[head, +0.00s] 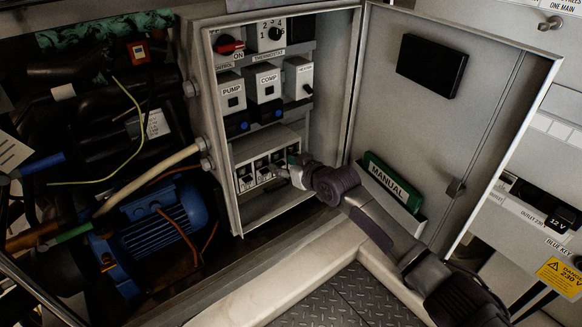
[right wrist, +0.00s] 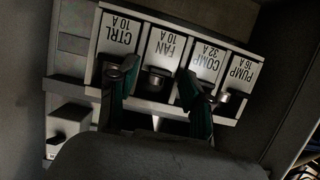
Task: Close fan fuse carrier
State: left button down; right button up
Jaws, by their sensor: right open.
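The fan fuse carrier, labelled FAN 10 A (right wrist: 163,46), shows upside down in the right wrist view, between the CTRL carrier (right wrist: 118,36) and the COMP carrier (right wrist: 203,62). I cannot tell how far it stands out. My right gripper (right wrist: 158,73) is open, its two teal-edged fingers on either side of the fan carrier's round knob, with no clear contact. In the head view, my right gripper (head: 291,169) is at the fuse row (head: 262,158) low in the open control box and hides part of it. My left gripper is not in view.
The box door (head: 460,110) stands open on the right, with a green manual (head: 392,182) in its holder. The PUMP fuse carrier (right wrist: 238,74) is at the row's end. Switches (head: 265,82) sit above the fuses. A blue motor (head: 155,225) is on the left.

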jog(key=v, duration=1.2)
jog(key=shift+w, duration=0.1)
